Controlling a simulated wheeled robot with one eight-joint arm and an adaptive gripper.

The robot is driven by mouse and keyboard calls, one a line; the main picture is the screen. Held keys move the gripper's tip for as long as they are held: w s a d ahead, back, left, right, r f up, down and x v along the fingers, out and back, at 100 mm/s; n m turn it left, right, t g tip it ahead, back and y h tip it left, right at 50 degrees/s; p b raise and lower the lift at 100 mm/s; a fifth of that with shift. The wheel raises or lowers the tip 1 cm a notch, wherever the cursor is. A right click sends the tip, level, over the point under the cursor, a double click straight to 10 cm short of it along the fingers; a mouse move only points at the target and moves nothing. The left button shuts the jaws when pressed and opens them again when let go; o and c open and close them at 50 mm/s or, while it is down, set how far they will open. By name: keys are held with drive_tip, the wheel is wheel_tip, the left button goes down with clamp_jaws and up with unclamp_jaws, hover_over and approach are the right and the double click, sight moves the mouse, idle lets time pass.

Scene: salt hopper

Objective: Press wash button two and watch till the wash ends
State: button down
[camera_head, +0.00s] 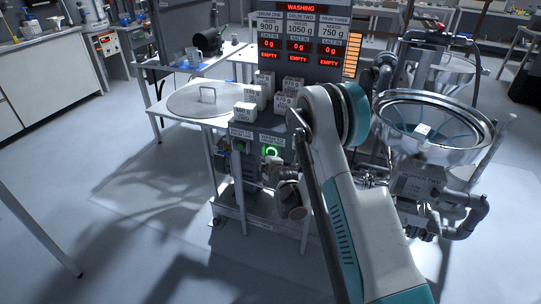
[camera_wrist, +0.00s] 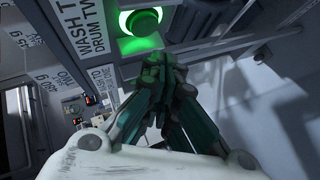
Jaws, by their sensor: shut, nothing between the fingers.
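The wash button for drum two glows with a green ring (camera_head: 271,151) on the front panel, under a wash label. In the wrist view the same green button (camera_wrist: 140,22) is lit, with a "WASH T… DRUM TW…" label beside it. My gripper (camera_wrist: 160,65) is shut and empty, its fingertips just below the button in that view. I cannot tell if they touch it. In the head view my arm hides much of the panel's right part. The display (camera_head: 300,40) reads "WASHING" in red at the top, with 0 g and EMPTY under each of the three drums.
Several labelled white blocks (camera_head: 245,111) sit on the ledge above the buttons. A steel hopper (camera_head: 435,125) stands close on the right. The floor (camera_head: 120,190) at left is mostly clear.

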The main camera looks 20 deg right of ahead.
drive_tip(key=s+a, duration=0.2)
drive_tip(key=shift+s, duration=0.4)
idle(0.5)
drive_tip(key=s+r+m+g, duration=0.2)
drive_tip(key=s+r+m, duration=0.2)
drive_tip(key=s+r, duration=0.6)
drive_tip(key=s+r+m+g, duration=0.1)
drive_tip(key=s+r+m, duration=0.2)
drive_tip(key=s+r, duration=0.8)
drive_tip(key=s+r+m+g, duration=0.1)
drive_tip(key=s+r+m, duration=0.2)
drive_tip(key=s, duration=0.9)
drive_tip(key=s+d+r+m+g+h, duration=0.1)
drive_tip(key=s+m, duration=0.4)
drive_tip(key=s, duration=0.7)
drive_tip(key=shift+s+d+r+g, duration=0.3)
drive_tip(key=shift+r+g, duration=0.2)
drive_tip(key=shift+r, duration=0.4)
